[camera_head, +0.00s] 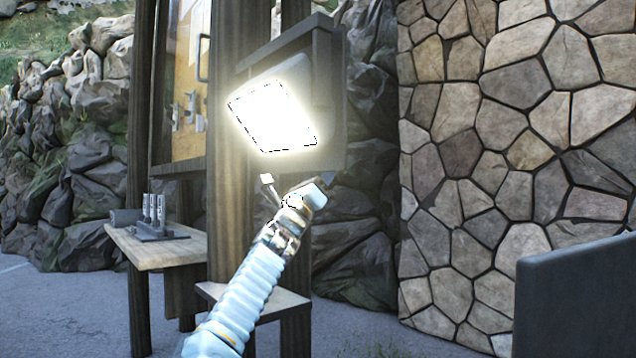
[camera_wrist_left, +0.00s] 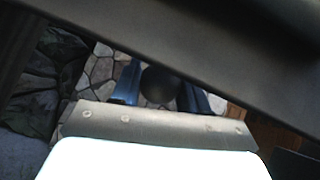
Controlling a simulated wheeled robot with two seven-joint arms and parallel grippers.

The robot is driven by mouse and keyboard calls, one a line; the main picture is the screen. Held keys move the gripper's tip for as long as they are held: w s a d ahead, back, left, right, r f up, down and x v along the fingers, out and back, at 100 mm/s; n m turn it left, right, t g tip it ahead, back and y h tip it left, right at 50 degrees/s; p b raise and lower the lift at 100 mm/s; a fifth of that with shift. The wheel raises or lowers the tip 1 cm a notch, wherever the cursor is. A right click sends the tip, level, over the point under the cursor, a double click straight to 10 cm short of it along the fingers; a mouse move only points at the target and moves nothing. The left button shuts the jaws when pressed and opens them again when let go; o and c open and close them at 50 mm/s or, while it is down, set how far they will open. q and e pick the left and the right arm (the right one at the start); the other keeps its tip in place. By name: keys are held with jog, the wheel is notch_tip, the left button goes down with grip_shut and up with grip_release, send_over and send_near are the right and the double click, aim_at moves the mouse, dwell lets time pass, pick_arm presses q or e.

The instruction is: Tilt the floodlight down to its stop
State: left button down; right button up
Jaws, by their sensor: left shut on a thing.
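The floodlight (camera_head: 272,115) is lit. Its bright face is angled forward and downward beneath a dark bracket (camera_head: 290,48). In the left wrist view, its white glowing face (camera_wrist_left: 150,162) fills the bottom, with a grey screwed edge (camera_wrist_left: 165,122) above it. My left gripper (camera_head: 297,180) is just below the lamp. In the wrist view my left gripper (camera_wrist_left: 160,92) has its blue fingers on either side of a dark round knob (camera_wrist_left: 158,84) and is shut on it. The knob is hidden in the head view. My right gripper is not in view.
A wooden post (camera_head: 232,190) stands behind my arm. A wooden shelf (camera_head: 155,250) with small upright items (camera_head: 155,215) is at the left. A stone wall (camera_head: 520,140) rises at the right, and a dark panel (camera_head: 575,300) stands at the lower right.

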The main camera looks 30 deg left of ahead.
pick_arm(q)
jog(key=shift+w+r+t, duration=0.15)
jog(key=shift+r+t, duration=0.1)
jog(key=shift+t, duration=0.05)
jog(key=shift+r, duration=0.1)
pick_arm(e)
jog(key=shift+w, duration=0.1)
pick_arm(q)
jog(key=c, duration=0.6)
grip_release()
jog(key=shift+w, duration=0.1)
jog(key=shift+d, duration=0.1)
